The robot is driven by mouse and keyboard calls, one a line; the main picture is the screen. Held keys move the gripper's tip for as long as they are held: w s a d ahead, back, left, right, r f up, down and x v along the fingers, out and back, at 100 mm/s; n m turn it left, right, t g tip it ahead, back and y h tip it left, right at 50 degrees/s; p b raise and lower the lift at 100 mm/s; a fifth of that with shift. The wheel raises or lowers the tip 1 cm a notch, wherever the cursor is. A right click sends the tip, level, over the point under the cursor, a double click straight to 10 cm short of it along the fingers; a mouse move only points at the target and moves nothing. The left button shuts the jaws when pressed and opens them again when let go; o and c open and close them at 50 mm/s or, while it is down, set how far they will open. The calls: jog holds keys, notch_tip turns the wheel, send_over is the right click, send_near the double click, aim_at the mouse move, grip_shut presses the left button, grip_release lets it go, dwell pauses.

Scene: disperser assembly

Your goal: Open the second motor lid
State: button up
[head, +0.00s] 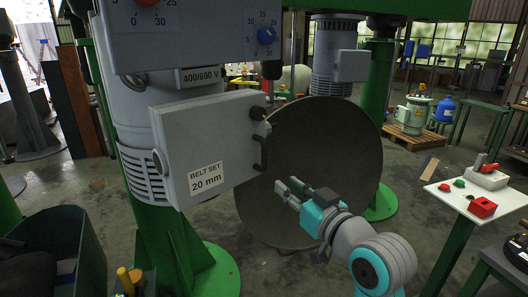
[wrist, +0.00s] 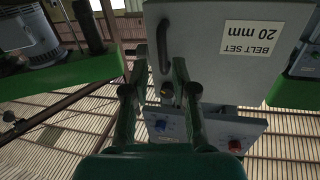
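A grey motor lid (head: 212,150) with a "BELT SET 20 mm" label fills the middle left of the head view, on the near motor (head: 136,130). My gripper (head: 283,187) is open and empty, below and right of the handle. In the upside-down wrist view, the lid (wrist: 205,40), handle (wrist: 164,47) and knob (wrist: 166,88) show, with the handle between the fingers in the picture. I see no contact. Another motor (head: 333,60) with a closed-looking grey box (head: 351,66) stands behind.
A control panel (head: 200,30) with red and blue knobs overhangs the lid. A large brown disc (head: 320,150) stands behind my gripper. A green column (head: 178,240) is below the lid. A white-topped table (head: 470,200) with red parts is at right. A dark bin (head: 55,235) is at lower left.

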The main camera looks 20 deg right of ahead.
send_near(266, 152)
jog(key=shift+n+y, duration=0.3)
jog(key=shift+n, duration=0.1)
jog(key=x, duration=1.1)
jog(key=shift+d, duration=0.15)
grip_shut()
